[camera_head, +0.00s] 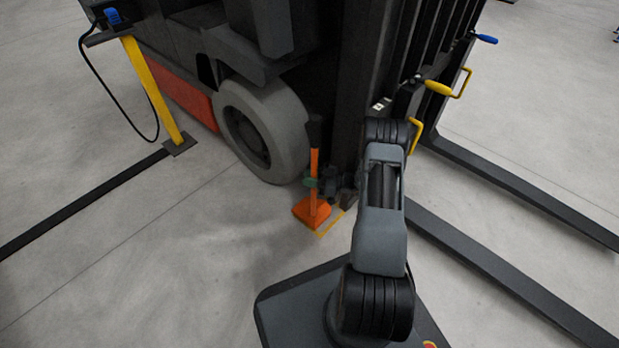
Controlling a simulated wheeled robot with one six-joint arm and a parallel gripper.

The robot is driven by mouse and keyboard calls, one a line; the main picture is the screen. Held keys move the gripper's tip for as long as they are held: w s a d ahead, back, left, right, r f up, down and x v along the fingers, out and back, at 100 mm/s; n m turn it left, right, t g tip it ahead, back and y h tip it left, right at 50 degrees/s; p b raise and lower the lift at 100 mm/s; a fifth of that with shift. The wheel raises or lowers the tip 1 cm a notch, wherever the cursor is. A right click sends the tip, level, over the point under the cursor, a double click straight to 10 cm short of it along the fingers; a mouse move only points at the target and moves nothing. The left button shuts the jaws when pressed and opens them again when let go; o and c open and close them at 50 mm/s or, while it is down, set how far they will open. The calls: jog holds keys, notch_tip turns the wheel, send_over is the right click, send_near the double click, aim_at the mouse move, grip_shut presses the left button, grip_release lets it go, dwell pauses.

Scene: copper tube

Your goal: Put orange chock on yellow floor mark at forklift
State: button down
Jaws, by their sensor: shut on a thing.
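The orange chock (311,212) is a wedge with an upright orange handle and a dark top. It is low at the floor in front of the forklift's grey front wheel (262,130). A yellow floor mark (331,221) shows as a thin line just right of and partly under the chock in the picture. I cannot tell whether the chock touches the floor. My gripper (313,183) is shut on the chock's handle, coming in from the right. Part of the mark is hidden by the chock and my arm.
The dark forklift (345,85) stands close behind the chock, its forks (480,262) reaching to the lower right. Yellow crank handles (440,88) stick out near my arm. A yellow post (152,90) with a black cable stands at left. Floor left of the chock is clear.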

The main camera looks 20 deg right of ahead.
jog(key=shift+r, duration=0.1)
jog(key=c, duration=1.4)
grip_release()
jog(key=shift+f, duration=0.2)
jog(key=o, duration=0.4)
jog(key=shift+r, duration=0.1)
jog(key=p+v, duration=0.3)
jog(key=v, duration=0.9)
jog(key=shift+p, duration=0.4)
